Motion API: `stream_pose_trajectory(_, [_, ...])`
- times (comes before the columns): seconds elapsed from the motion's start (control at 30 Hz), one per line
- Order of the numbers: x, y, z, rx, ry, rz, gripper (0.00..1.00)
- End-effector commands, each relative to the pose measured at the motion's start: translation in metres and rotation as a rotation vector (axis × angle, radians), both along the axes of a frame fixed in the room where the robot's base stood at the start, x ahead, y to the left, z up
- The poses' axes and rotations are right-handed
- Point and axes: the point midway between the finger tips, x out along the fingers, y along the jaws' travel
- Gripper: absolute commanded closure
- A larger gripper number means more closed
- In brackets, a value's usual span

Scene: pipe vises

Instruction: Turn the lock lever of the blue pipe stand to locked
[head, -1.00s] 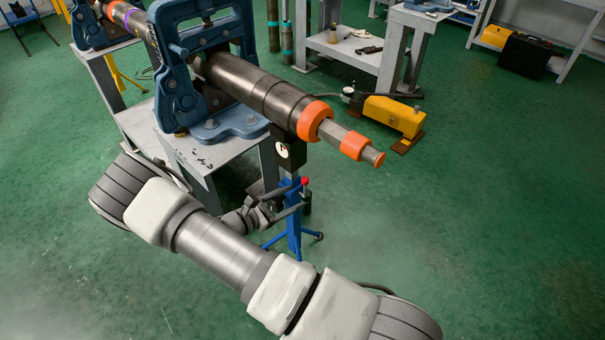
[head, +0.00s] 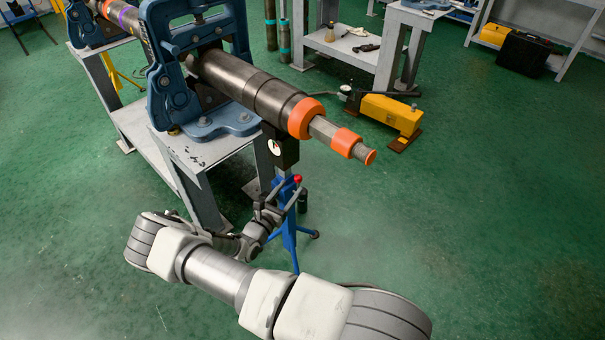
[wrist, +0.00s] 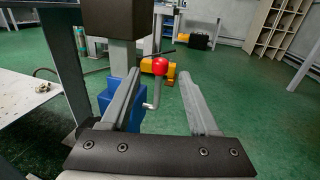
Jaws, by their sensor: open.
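The blue pipe stand (head: 288,238) stands on the floor under the end of the pipe. Its lock lever (head: 297,180) has a red knob. In the wrist view the red knob (wrist: 163,68) tops a thin grey upright rod, beside the stand's blue collar (wrist: 106,98). My gripper (head: 286,192) is at collar height. In the wrist view my gripper (wrist: 160,80) is open, with the knob and rod showing between its two fingers, nearer the left one. I cannot tell whether a finger touches the lever. The collar is partly hidden behind the left finger.
A dark pipe (head: 252,88) with orange rings lies through a blue vise (head: 165,75) on a grey bench (head: 203,165), close above and left of my gripper. A yellow pump (head: 391,113) sits on the floor behind. The green floor to the right is clear.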

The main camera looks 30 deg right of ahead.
Motion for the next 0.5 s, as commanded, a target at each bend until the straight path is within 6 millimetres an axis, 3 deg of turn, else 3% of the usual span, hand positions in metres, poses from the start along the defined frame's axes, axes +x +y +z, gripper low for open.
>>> stream_pose_trajectory(0.2, [0.027,-0.040,-0.002,0.000,-0.002,-0.003,0.39])
stream_pose_trajectory(0.5, [0.049,-0.071,-0.001,0.001,-0.002,-0.002,0.39])
